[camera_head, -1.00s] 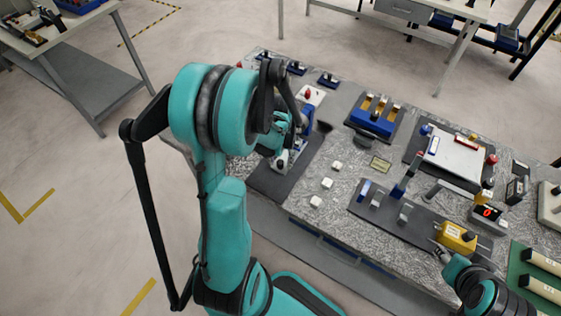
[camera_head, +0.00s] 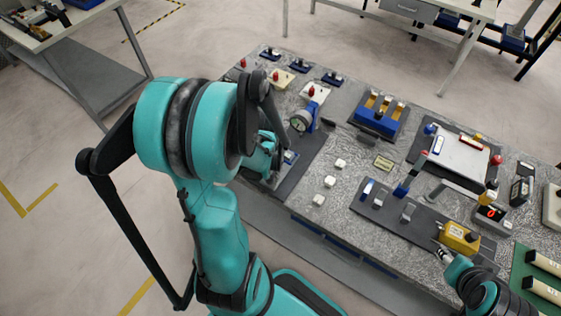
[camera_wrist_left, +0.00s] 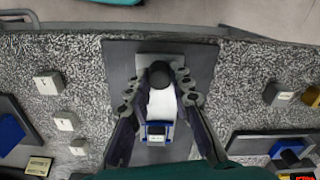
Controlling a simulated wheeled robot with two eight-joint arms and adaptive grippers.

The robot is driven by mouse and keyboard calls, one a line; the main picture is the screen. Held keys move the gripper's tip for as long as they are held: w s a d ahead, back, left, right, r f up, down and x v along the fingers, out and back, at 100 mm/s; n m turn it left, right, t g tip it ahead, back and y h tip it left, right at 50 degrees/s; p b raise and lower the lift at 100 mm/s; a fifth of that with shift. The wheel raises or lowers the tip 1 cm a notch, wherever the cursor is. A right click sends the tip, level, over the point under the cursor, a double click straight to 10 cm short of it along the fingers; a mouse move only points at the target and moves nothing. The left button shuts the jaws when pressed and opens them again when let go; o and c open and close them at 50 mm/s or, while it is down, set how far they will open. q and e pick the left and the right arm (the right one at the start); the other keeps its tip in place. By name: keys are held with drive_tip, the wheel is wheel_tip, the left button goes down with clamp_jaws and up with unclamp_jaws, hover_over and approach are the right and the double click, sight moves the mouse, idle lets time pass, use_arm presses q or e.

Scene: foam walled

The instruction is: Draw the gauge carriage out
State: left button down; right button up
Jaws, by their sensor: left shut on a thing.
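A dial gauge (camera_head: 300,121) with a pale face stands on a blue holder (camera_head: 314,112) at the far end of a dark base plate (camera_head: 301,169). In the left wrist view, the base plate (camera_wrist_left: 119,58) carries a pale slide (camera_wrist_left: 160,101) with a dark round knob (camera_wrist_left: 164,72) at one end and a blue-framed part (camera_wrist_left: 157,132) at the other. My left gripper (camera_wrist_left: 162,76) is shut on the knob, with a finger on each side. In the head view my arm hides most of it. My right gripper (camera_head: 444,253) is near a yellow block (camera_head: 459,237); its fingers are too small to judge.
Several white cubes (camera_head: 330,181) lie right of the base plate. A blue block with yellow parts (camera_head: 378,115) and a lever fixture (camera_head: 414,207) stand farther right. The table's front edge runs beneath my left arm.

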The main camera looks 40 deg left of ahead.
use_arm(q)
drive_tip(key=s, duration=0.5)
drive_tip(key=shift+d, duration=0.3)
drive_tip(key=c, duration=1.3)
unclamp_jaws()
drive_tip(key=shift+c, duration=0.2)
wheel_tip(320, 180, up, 12)
